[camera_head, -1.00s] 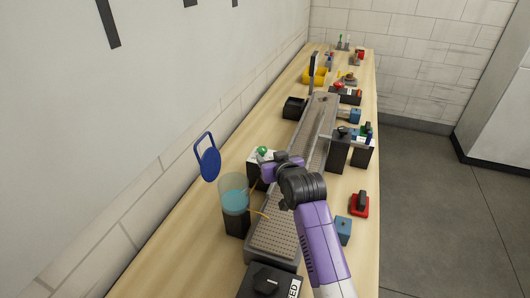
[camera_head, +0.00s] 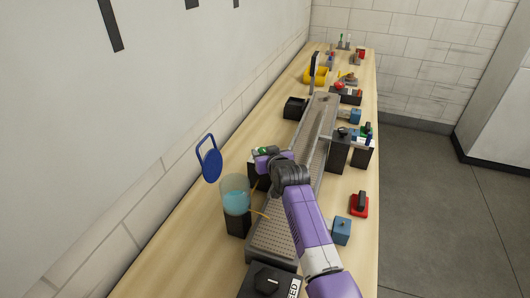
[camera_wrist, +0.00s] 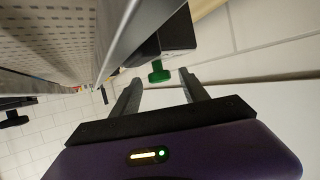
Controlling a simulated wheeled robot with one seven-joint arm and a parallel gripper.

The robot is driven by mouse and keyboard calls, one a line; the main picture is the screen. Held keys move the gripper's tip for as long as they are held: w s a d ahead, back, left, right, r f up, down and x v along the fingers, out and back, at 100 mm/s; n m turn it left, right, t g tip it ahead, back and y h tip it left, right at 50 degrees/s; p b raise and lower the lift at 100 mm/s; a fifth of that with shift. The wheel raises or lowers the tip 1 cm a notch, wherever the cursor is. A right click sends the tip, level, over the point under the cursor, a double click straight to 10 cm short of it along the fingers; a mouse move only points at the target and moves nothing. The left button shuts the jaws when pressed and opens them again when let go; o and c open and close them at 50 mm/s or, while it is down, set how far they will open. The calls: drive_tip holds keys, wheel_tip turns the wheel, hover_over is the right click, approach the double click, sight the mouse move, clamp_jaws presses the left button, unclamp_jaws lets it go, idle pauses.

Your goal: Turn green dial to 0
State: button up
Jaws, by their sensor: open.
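The green dial (camera_wrist: 160,73) shows in the wrist view, on the face of a black box (camera_wrist: 178,38). In the head view only a bit of green dial (camera_head: 264,149) shows, beside my purple gripper (camera_head: 268,160), which hides much of its box. In the wrist view the two fingers of my gripper (camera_wrist: 159,80) are apart and point toward the dial, which lies between their tips in the picture. Contact cannot be made out. The dial's markings and the 0 are not readable.
A perforated conveyor (camera_head: 272,238) runs along the table beside my arm. A beaker of blue liquid (camera_head: 236,197) stands near my gripper, with a blue paddle-like piece (camera_head: 210,162) at the wall side. A blue block (camera_head: 342,230) and a red-based switch (camera_head: 359,205) lie right of my arm.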

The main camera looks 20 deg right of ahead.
drive_tip(key=shift+c, duration=0.4)
clamp_jaws()
